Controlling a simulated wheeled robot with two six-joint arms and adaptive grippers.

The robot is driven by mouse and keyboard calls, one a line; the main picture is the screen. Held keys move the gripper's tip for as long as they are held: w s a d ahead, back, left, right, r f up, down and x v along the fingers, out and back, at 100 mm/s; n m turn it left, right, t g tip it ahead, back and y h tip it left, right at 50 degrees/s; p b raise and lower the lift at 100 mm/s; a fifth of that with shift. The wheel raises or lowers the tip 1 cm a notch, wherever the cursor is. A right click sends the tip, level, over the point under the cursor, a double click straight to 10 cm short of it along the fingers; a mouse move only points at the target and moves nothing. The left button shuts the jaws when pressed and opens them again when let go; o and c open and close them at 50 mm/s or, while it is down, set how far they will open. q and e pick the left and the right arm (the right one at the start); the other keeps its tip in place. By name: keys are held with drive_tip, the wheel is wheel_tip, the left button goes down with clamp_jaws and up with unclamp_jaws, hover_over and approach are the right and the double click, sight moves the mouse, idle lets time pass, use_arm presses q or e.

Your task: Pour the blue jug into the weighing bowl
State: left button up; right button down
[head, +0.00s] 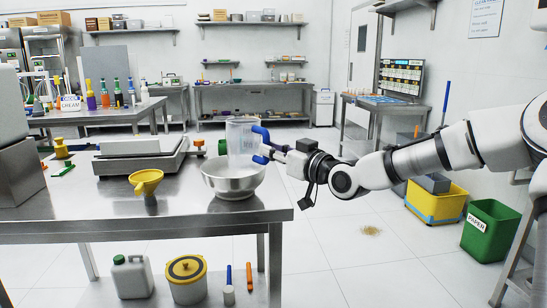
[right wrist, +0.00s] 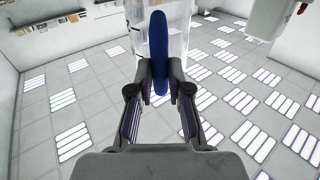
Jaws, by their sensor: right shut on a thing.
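The blue jug (head: 242,140) is a clear vessel with a blue handle, and it stands upright over or in the steel weighing bowl (head: 233,187). I cannot tell whether its base touches the bowl. My right gripper (head: 275,152) comes from the right and is shut on the jug's blue handle. In the right wrist view the blue handle (right wrist: 158,45) is between my fingers, with the clear jug wall behind it. The bowl sits near the right end of the steel table (head: 100,215). The jug's contents are not clear. My left gripper is not in view.
A flat scale-like device (head: 140,160) and a yellow funnel (head: 146,182) stand left of the bowl. A yellow bin (head: 436,204) and a green bin (head: 490,230) are on the floor at right. A grey canister (head: 133,277) and a lidded bucket (head: 187,283) are below the tabletop.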

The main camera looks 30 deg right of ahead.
wheel_tip(320, 180, up, 4)
drive_tip(key=p, duration=0.3)
drive_tip(key=shift+s+r, duration=0.1)
drive_tip(key=shift+r, duration=0.05)
idle(0.4)
